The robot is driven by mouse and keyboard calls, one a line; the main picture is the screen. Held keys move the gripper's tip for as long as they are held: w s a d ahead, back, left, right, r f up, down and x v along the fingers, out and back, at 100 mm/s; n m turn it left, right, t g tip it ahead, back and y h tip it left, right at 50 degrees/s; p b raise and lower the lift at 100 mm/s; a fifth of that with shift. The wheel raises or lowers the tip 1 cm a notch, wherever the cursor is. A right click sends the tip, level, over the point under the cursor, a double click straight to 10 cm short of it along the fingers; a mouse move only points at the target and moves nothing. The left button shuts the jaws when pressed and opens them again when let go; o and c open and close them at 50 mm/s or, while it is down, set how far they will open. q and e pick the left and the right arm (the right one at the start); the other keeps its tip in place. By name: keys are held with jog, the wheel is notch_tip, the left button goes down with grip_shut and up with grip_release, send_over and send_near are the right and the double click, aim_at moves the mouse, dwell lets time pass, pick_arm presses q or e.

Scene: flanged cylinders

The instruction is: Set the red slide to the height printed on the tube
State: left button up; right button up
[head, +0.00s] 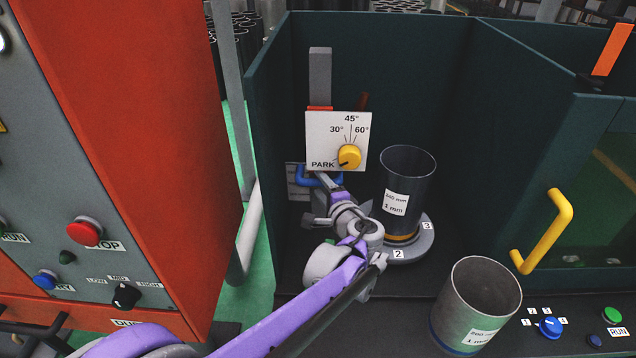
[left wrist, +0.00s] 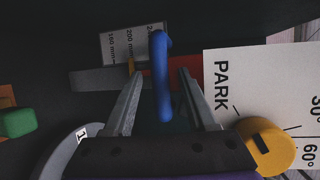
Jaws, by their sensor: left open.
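The red slide (left wrist: 186,76) shows in the left wrist view behind a blue handle (left wrist: 161,80). A white scale plate (left wrist: 113,46) beside it reads 160 mm and 200 mm. In the head view the blue handle (head: 308,178) is below the dial plate, partly hidden by my left gripper (head: 322,182). That gripper is open, its fingers on either side of the handle. A dark tube (head: 407,175) stands on the grey turntable (head: 415,247); its label seems to read 240 mm, 1 mm. My right gripper is not in view.
A white dial plate (head: 325,125) with a yellow knob (head: 349,157) is close beside my gripper. A second tube (head: 472,305) stands at front right, its label small. Dark green walls (head: 390,60) enclose the station. A yellow door handle (head: 553,235) is at right.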

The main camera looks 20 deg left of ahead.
pick_arm(q)
jog(key=shift+x, duration=1.05)
jog(key=shift+c, duration=0.2)
grip_shut()
dwell(0.5)
